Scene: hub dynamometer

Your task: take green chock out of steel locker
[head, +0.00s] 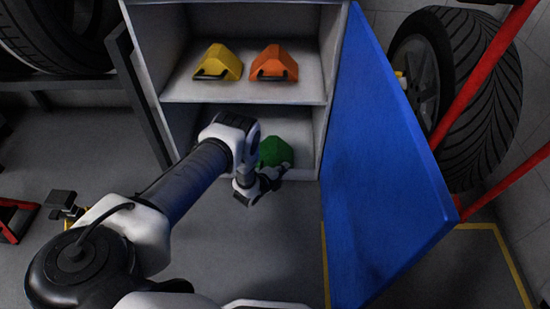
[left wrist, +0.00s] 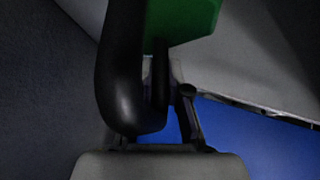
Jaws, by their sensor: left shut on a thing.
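The steel locker (head: 146,62) stands open ahead of me in the head view. The green chock (head: 273,150) is at its lower compartment, partly hidden by my left gripper (head: 274,176). My left gripper is shut on the green chock, at its near side. The left wrist view shows the chock's green body (left wrist: 182,18) at the top, just beyond the dark fingers. The exact grip point is hidden, and I cannot tell whether the chock touches the locker floor. My right gripper is not in view.
A yellow chock (head: 217,62) and an orange chock (head: 274,63) sit on the shelf above. The blue locker door (head: 380,165) stands open to the right of my arm. A tyre (head: 478,100) and red bars (head: 487,75) are beyond it. Floor before the locker is clear.

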